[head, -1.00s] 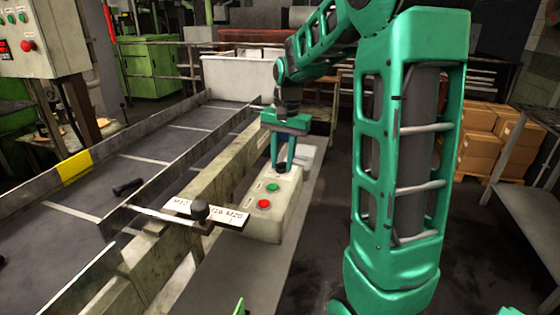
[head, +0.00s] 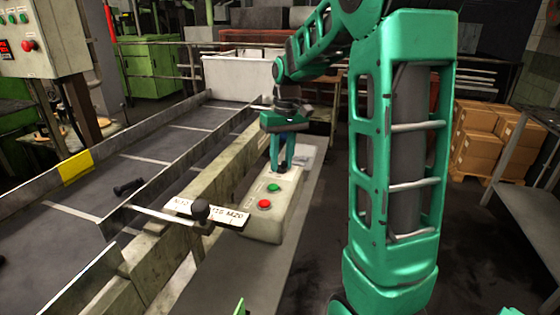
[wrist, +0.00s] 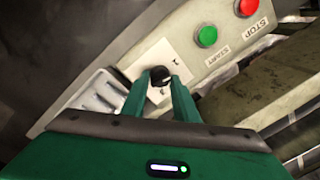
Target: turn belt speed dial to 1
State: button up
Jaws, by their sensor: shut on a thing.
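The belt speed dial (wrist: 159,76) is a small black knob on a white plate with marks, at the far end of a pale control box (head: 264,224). My gripper (head: 281,168) points down at that end of the box. In the wrist view my gripper (wrist: 160,82) has its two green fingers shut on the dial, one on each side. The fingers hide most of the knob and part of the plate's scale, so I cannot tell which number the dial points to.
On the box a green START button (wrist: 207,36) and a red STOP button (wrist: 247,7) sit close to the dial. The conveyor (head: 120,165) runs along the left.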

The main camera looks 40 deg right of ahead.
aim_at(283, 161)
jog(key=shift+w+r+n, duration=0.1)
jog(key=shift+w+n, duration=0.05)
jog(key=shift+n, duration=1.05)
jog(key=o, duration=1)
jog(key=r, duration=1)
jog(key=shift+d+r, duration=0.3)
jog(key=shift+d, duration=0.05)
